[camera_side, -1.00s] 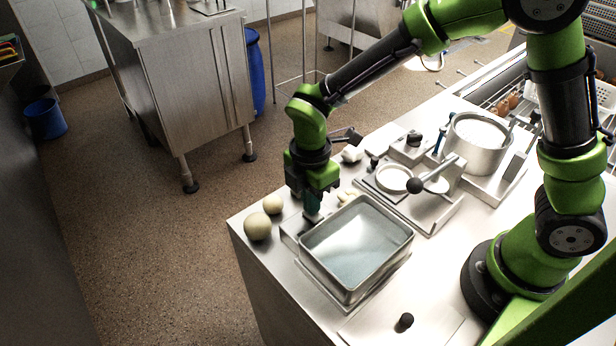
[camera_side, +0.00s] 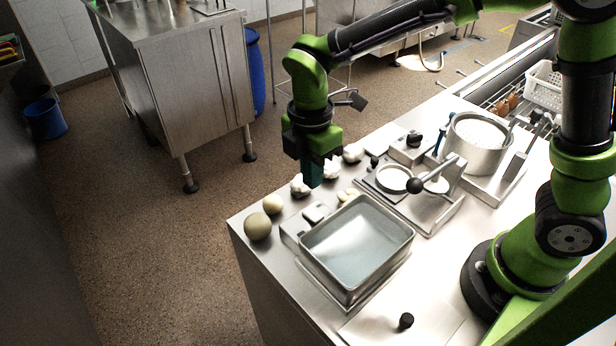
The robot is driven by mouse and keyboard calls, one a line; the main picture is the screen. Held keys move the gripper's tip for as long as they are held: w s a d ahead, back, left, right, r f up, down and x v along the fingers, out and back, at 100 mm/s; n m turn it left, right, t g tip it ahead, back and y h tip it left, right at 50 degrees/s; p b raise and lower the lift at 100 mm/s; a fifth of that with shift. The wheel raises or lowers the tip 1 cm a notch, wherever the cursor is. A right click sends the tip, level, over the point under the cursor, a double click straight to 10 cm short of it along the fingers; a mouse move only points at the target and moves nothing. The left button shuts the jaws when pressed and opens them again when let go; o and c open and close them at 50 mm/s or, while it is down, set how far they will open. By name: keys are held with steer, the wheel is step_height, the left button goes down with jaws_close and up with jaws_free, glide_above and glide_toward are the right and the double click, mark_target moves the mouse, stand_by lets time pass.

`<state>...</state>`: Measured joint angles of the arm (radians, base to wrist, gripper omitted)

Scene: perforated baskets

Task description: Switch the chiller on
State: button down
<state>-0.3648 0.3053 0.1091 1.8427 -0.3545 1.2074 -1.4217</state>
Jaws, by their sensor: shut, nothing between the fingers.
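The chiller is most likely the rectangular metal basin (camera_side: 336,280) of clear bluish liquid near the front of the steel worktop. A small metal block with a pale rocker or switch (camera_side: 316,212) sits at its back left edge. I cannot read which way the switch is set. My gripper (camera_side: 313,182) points down above and behind this block, apart from it. Its teal fingers are shut with nothing between them. They hide part of the worktop's back edge.
White lumps (camera_side: 353,153) lie along the back edge. A black knob (camera_side: 405,320) is in front.

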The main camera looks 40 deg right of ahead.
step_height(320, 180, up, 7)
steer(key=w, duration=0.1)
steer(key=shift+w, duration=0.1)
stand_by(0.3)
